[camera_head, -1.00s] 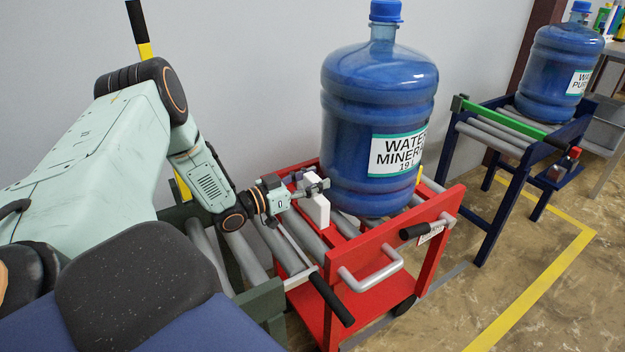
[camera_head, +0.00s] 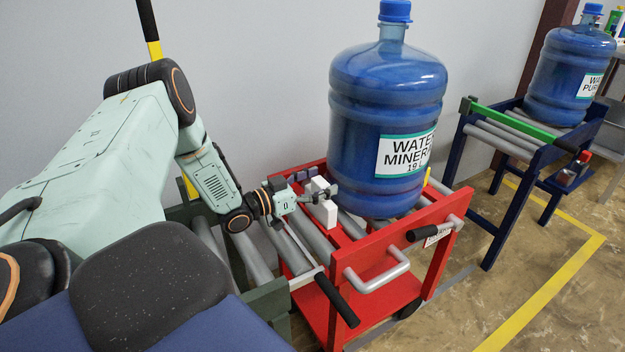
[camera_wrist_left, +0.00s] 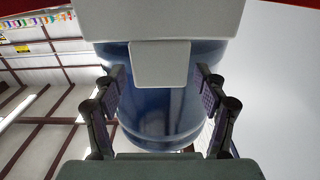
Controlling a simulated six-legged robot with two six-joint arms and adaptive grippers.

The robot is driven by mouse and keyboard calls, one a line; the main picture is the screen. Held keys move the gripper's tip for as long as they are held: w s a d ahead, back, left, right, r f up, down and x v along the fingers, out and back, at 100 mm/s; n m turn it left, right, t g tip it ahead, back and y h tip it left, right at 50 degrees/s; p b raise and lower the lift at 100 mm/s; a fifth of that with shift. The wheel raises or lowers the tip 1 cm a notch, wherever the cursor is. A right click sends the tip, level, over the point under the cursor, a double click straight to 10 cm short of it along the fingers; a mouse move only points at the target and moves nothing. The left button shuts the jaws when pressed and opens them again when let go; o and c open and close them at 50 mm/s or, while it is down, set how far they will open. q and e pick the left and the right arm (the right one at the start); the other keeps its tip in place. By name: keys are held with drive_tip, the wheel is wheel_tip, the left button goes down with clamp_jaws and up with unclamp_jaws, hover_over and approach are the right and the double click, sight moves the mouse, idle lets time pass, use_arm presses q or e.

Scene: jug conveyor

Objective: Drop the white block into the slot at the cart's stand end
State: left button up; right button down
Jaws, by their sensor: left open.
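The white block (camera_head: 326,213) is at the near-left end of the red cart (camera_head: 378,252), beside the big blue jug (camera_head: 385,125). Another white part (camera_head: 319,184) shows just behind it, partly hidden by my fingers. My left gripper (camera_head: 322,194) is open at the block, fingers apart. In the left wrist view a white piece (camera_wrist_left: 160,63) hangs below a wider white slab, and my open fingers (camera_wrist_left: 160,88) stand on either side with gaps. The slot is hidden by block and gripper. My right gripper is not in view.
A green roller stand (camera_head: 262,308) adjoins the cart's left end. The cart has a grey handle (camera_head: 378,272) and black grips. A dark blue roller stand (camera_head: 545,152) with a second jug (camera_head: 568,75) is at the right. Floor between them is clear.

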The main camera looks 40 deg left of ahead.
use_arm(q)
drive_tip(key=v, duration=0.7)
drive_tip(key=shift+s+a, duration=0.1)
drive_tip(key=shift+s, duration=0.05)
idle(0.5)
drive_tip(key=shift+r, duration=0.1)
